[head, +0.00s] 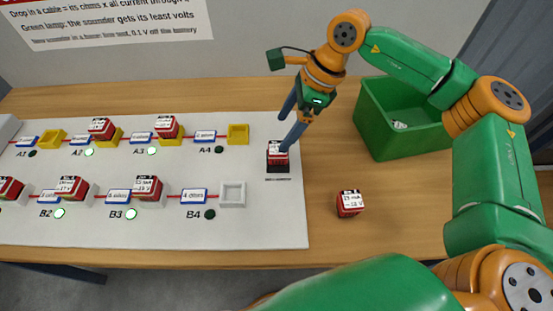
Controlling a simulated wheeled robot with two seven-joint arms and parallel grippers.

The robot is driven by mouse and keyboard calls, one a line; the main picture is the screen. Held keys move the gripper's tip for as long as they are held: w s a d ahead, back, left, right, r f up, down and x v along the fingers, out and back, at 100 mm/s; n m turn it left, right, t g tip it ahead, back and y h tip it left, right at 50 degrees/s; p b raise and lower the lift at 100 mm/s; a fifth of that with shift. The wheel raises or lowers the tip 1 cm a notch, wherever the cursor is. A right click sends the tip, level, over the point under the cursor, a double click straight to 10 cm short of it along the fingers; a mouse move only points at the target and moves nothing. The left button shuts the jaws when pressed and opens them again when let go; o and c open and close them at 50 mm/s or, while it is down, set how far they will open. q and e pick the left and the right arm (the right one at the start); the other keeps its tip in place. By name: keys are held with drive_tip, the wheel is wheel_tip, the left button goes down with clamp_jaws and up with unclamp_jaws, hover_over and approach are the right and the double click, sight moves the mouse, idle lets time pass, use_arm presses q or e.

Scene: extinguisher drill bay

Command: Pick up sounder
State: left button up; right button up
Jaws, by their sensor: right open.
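Several red blocks with white printed labels, which look like sounders, are in view. One red sounder (278,152) sits on a small black stand at the right end of the white board (250,220). Another red sounder (350,203) stands alone on the wooden table, right of the board. My right gripper (285,133) is open, its blue fingers pointing down right at the sounder on the stand. One finger overlaps that block in the picture, and I cannot tell whether they touch. My left gripper is not in view.
More red blocks (150,188) sit in board sockets along rows A and B. The yellow socket at A4 (238,134) and the white socket at B4 (232,194) are empty. A green bin (382,135) stands at the back right, with a small pale item inside.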

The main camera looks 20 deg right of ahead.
sight(278, 155)
drive_tip(key=shift+f+b, duration=0.3)
drive_tip(key=shift+f, duration=0.5)
drive_tip(key=shift+w+a+f, duration=0.1)
drive_tip(key=shift+w+f, duration=0.05)
drive_tip(key=shift+f, duration=0.05)
drive_tip(key=p+x, duration=0.2)
drive_tip(key=d+p+x, duration=0.1)
drive_tip(key=x, duration=0.2)
drive_tip(key=shift+w+f+p, duration=0.1)
drive_tip(key=shift+f+p, duration=0.25)
drive_tip(key=shift+f, duration=0.05)
drive_tip(key=shift+w+a+f, duration=0.1)
drive_tip(key=shift+a+f, duration=0.1)
drive_tip(key=shift+f, duration=0.3)
clamp_jaws()
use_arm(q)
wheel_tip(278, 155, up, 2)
use_arm(e)
drive_tip(key=shift+r, duration=0.15)
